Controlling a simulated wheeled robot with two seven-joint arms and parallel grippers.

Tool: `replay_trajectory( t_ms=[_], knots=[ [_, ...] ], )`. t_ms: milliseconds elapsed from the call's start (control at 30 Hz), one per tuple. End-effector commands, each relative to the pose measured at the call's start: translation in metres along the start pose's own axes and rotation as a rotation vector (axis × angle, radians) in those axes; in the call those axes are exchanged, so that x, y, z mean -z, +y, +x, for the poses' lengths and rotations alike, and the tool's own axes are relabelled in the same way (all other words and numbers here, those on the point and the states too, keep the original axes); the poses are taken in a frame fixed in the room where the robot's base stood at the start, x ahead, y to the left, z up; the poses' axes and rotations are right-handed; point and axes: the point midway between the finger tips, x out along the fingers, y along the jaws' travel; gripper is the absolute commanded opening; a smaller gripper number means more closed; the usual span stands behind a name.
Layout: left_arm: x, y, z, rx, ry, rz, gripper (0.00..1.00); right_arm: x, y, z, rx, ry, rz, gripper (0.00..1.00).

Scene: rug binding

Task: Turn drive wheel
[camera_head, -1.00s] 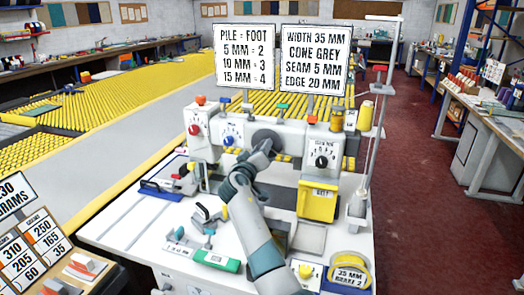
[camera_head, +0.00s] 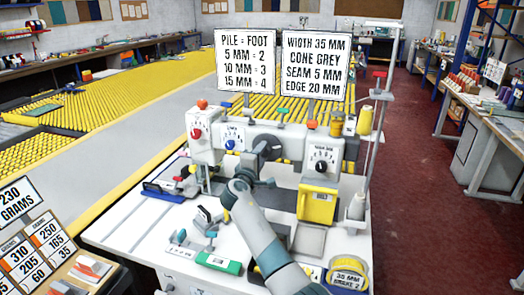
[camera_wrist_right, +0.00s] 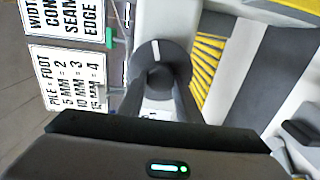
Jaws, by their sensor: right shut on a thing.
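The drive wheel (camera_head: 267,147) is a dark grey round knob on the front of the white sewing machine head. In the right wrist view the wheel (camera_wrist_right: 162,62) sits straight ahead between my finger ends, with a short pale mark on its face. My right gripper (camera_head: 262,156) reaches up to the wheel from the front and is shut on it. In the right wrist view the two dark fingers of this gripper (camera_wrist_right: 163,88) lie on either side of the wheel. The arm partly hides the machine's lower front. My left gripper is not in view.
A red knob (camera_head: 196,133) and a blue knob (camera_head: 230,143) are left of the wheel, and a black dial (camera_head: 321,166) is right. A yellow box (camera_head: 317,204) hangs below the dial. Clamps and a green block (camera_head: 218,263) lie on the white table. Two signs stand above.

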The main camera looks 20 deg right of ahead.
Motion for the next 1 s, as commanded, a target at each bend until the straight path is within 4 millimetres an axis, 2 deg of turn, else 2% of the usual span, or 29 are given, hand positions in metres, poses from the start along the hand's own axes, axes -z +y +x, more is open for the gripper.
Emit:
replay_trajectory(
  t_ms=[333,867,900,933,1000],
  knots=[
    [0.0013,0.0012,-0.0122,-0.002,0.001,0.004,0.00,0.0000,0.0022,0.0005,-0.003,0.000,-0.178,0.09],
    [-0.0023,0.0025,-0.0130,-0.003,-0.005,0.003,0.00,0.0001,0.0011,0.0004,-0.003,0.000,-0.206,0.09],
    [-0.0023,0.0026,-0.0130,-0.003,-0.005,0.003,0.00,0.0002,0.0011,0.0004,-0.003,0.001,-0.206,0.41],
    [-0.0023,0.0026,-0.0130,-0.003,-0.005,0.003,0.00,0.0001,0.0010,0.0004,-0.003,0.000,-0.206,0.48],
    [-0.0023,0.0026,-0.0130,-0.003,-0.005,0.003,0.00,0.0000,0.0007,0.0003,-0.003,0.000,-0.206,0.50]
  ],
)
